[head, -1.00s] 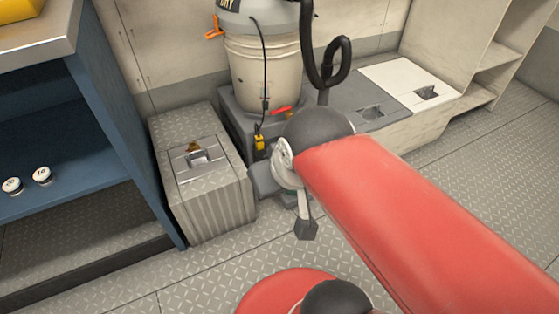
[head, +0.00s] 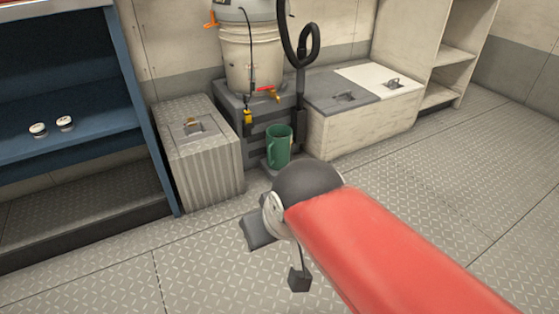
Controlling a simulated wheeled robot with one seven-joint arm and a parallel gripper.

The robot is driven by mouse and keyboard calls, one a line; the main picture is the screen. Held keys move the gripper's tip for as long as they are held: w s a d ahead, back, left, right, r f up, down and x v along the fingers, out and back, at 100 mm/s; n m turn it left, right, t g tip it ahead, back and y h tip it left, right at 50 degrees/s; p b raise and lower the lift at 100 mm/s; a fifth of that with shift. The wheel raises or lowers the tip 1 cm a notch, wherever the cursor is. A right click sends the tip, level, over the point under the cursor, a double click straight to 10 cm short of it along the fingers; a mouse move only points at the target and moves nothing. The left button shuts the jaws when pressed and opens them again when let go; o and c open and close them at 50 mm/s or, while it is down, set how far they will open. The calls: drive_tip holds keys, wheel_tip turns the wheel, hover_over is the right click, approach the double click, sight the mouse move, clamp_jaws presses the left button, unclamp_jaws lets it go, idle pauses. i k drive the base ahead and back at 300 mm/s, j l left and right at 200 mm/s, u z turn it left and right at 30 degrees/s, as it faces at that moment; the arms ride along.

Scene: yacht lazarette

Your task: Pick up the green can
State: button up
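The green can (head: 279,147) looks like a mug with a handle on its right side. It stands upright on a low grey ledge at the foot of a dark grey stand. My gripper (head: 276,258) is below and in front of the can in the head view, apart from it. Its two grey fingers are spread apart with nothing visible between them, and it points down towards the floor. The can is in full view except perhaps its lowest edge, close above the dark round joint of my red arm.
A bucket vacuum (head: 249,55) with a black hose stands on the grey stand (head: 262,112) behind the can. A ribbed grey box (head: 202,160) is left of it. A low locker (head: 360,122) is right. A blue shelf (head: 60,150) stands far left. The front floor is clear.

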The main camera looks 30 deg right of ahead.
sight(277, 151)
drive_tip(key=z, duration=0.55)
drive_tip(key=i+j+z, duration=0.1)
drive_tip(key=z, duration=0.35)
drive_tip(key=i+j+z, duration=0.2)
drive_tip(key=z, duration=0.3)
drive_tip(key=i+j+z, duration=0.25)
drive_tip(key=z, duration=0.2)
drive_tip(key=i+j+z, duration=0.1)
drive_tip(key=j, duration=0.3)
drive_tip(key=i+j, duration=0.15)
drive_tip(key=j, duration=0.2)
drive_tip(key=i+j+z, duration=0.15)
drive_tip(key=j, duration=0.25)
